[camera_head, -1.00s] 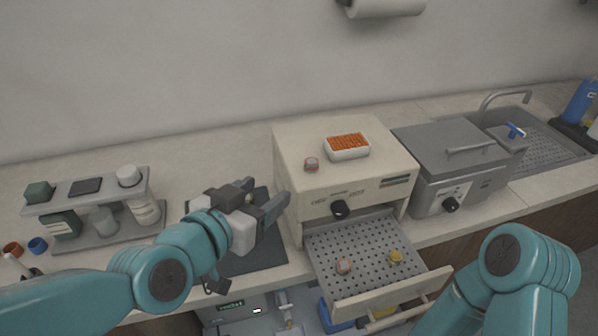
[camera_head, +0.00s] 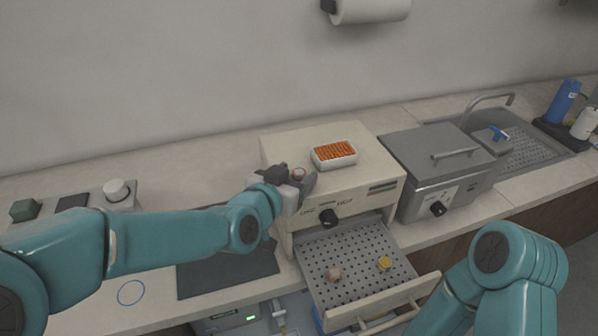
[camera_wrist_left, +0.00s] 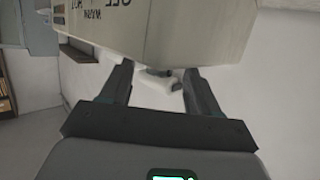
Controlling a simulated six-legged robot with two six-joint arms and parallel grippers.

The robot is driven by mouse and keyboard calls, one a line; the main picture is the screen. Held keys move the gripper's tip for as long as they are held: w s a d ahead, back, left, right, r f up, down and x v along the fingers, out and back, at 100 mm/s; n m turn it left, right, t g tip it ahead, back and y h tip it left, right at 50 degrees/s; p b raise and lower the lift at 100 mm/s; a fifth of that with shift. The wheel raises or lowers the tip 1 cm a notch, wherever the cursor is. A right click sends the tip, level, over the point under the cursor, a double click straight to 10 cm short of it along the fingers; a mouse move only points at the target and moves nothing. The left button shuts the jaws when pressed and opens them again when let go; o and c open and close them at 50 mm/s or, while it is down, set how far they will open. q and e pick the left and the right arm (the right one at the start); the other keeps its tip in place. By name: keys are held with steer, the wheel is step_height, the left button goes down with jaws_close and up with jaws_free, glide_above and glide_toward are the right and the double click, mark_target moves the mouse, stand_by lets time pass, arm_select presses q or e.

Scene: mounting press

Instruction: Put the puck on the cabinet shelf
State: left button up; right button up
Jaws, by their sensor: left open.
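A small round pinkish puck (camera_head: 299,173) sits on top of the beige box-shaped unit (camera_head: 380,172), near its front left edge. A similar pinkish puck (camera_head: 334,274) and a yellow one (camera_head: 384,263) lie on the perforated tray (camera_head: 355,250) of its pulled-out drawer. My left gripper (camera_head: 295,180) is open at the unit's top left front edge, its fingers close around or beside the puck; I cannot tell which. The left wrist view shows the spread fingers (camera_wrist_left: 160,75) near the beige unit (camera_wrist_left: 150,30). Which part is the cabinet shelf is unclear. My right gripper is out of view.
A white dish of orange pieces (camera_head: 334,154) stands on the unit, right of the puck. A grey lidded bath (camera_head: 440,170) and a sink (camera_head: 510,145) are to the right. A dark mat (camera_head: 225,278) and a ringed spot (camera_head: 131,292) lie on the counter at left.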

arm_select(q)
steer(key=shift+s, duration=0.1)
steer(key=shift+c, duration=0.2)
jaws_close()
